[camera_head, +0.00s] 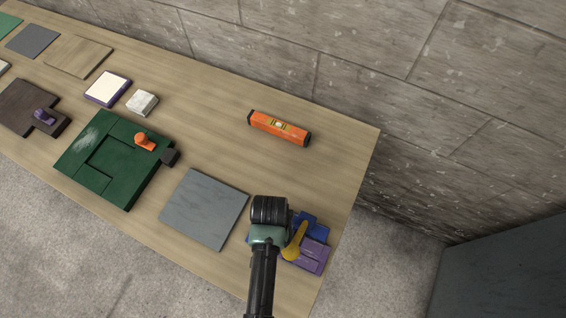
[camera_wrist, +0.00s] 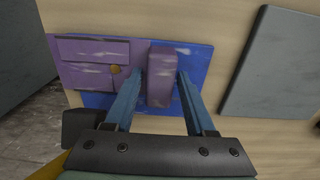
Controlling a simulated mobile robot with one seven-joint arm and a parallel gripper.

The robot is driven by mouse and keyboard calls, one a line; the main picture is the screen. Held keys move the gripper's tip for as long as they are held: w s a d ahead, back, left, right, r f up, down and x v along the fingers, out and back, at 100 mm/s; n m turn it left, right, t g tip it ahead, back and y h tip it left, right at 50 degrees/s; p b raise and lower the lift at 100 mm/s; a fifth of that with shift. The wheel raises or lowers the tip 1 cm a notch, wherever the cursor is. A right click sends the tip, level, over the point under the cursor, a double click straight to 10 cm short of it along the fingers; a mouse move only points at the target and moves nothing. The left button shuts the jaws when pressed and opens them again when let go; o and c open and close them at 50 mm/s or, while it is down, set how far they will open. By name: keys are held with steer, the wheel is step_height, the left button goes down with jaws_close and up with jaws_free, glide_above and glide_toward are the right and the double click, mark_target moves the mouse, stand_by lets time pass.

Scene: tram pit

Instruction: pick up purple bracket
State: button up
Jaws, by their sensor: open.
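The purple bracket (camera_head: 309,255) lies at the near right end of the wooden table, on or against a blue plate (camera_head: 312,226). In the wrist view the purple bracket (camera_wrist: 95,65) shows a flat scuffed part at the left and a raised block (camera_wrist: 161,77) over the blue plate (camera_wrist: 200,60). My gripper (camera_wrist: 161,82) is open, with one blue finger on each side of the raised block. I cannot tell whether the fingers touch it. In the head view my arm hides part of the bracket and plate.
A grey slab (camera_head: 205,209) lies left of my gripper. An orange spirit level (camera_head: 279,128) lies farther back. A dark green fixture (camera_head: 113,160) with an orange knob is farther left. The table's right edge is close to the bracket; a concrete wall (camera_head: 290,45) stands behind.

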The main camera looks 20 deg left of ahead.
steer(key=shift+f, duration=0.2)
jaws_close()
steer(key=shift+r, duration=0.15)
stand_by(0.3)
